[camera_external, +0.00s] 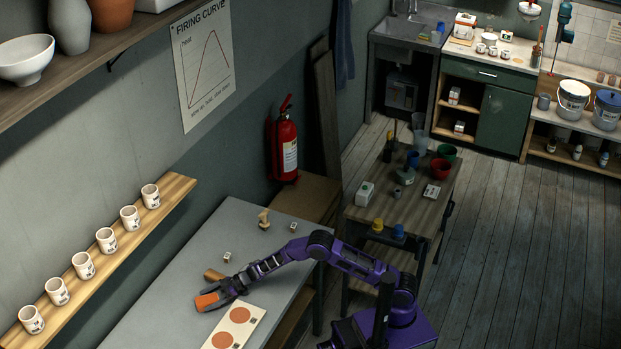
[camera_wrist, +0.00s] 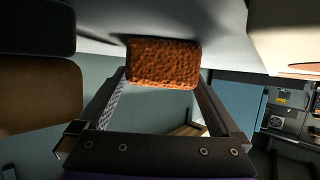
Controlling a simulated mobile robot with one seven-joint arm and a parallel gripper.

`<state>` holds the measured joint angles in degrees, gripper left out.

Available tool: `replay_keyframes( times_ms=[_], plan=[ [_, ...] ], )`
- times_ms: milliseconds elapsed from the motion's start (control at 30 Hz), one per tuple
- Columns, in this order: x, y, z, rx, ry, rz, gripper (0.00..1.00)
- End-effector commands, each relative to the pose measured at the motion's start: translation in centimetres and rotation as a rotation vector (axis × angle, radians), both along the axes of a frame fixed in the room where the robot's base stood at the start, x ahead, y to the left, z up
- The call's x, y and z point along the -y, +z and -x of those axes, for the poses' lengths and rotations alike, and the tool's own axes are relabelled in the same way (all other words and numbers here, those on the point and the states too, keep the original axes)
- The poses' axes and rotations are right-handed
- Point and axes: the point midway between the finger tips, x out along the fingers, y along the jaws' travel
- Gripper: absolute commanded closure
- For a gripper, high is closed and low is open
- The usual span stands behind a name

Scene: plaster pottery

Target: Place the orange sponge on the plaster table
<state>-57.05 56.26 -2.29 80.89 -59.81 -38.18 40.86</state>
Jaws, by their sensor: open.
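The orange sponge (camera_external: 208,301) is at the end of my arm, over the grey tabletop (camera_external: 165,312). In the wrist view the sponge (camera_wrist: 162,63) is a rough orange block between the far ends of my fingers. My gripper (camera_external: 218,293) is open, with its fingers spread on either side of the sponge; it also shows in the wrist view (camera_wrist: 160,82). I cannot tell whether the sponge touches the tabletop. No label shows which table is the plaster table; a dark wooden table (camera_external: 385,216) stands behind my arm.
A pale board (camera_external: 248,312) with two terracotta discs lies right of the sponge. A wooden cylinder (camera_external: 213,275) lies just behind it. Small items stand at the table's far end. A wall shelf (camera_external: 118,257) holds several white cups. The dark table carries bowls and jars.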

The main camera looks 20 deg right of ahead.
Motion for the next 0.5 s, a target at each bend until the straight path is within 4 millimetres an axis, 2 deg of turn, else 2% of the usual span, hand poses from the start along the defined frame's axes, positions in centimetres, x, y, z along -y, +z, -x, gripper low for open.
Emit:
replay_keyframes(
  times_ms=[100, 333, 367, 500],
  plan=[
    [-0.75, -0.34, -0.05, 0.0, -0.001, 0.0, 0.0],
    [-0.84, -0.35, -0.05, 0.0, -0.001, 0.001, 0.0],
    [-0.84, -0.35, -0.04, 0.0, -0.001, 0.0, 0.02],
    [-0.83, -0.34, -0.05, 0.0, -0.001, 0.0, 0.27]
  ],
)
